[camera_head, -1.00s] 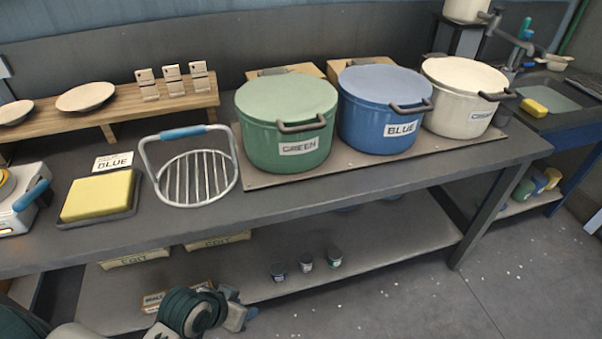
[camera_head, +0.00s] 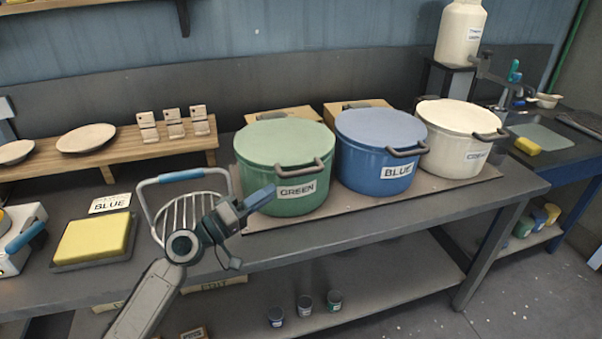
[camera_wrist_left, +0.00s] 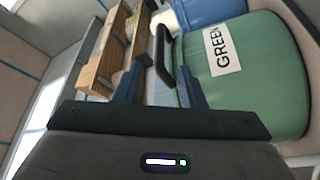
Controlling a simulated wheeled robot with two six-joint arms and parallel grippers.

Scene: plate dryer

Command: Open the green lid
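The green pot (camera_head: 285,195) stands on the workbench with a "GREEN" label on its front. Its flat green lid (camera_head: 285,142) sits closed on top. A dark handle (camera_head: 300,168) sticks out at the front rim, above the label. My left gripper (camera_head: 260,197) is in front of the pot's left side, below the handle. In the left wrist view my left gripper (camera_wrist_left: 158,80) has its fingers spread, with the handle (camera_wrist_left: 163,60) showing beyond the gap between them. The gripper looks empty, and I cannot tell whether it touches the pot. My right gripper is not in view.
A blue pot (camera_head: 378,155) and a cream pot (camera_head: 455,145) stand close on the right, on the same board. A wire rack (camera_head: 190,215) with a blue grip is partly behind my left arm. A yellow sponge (camera_head: 93,238) lies farther left.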

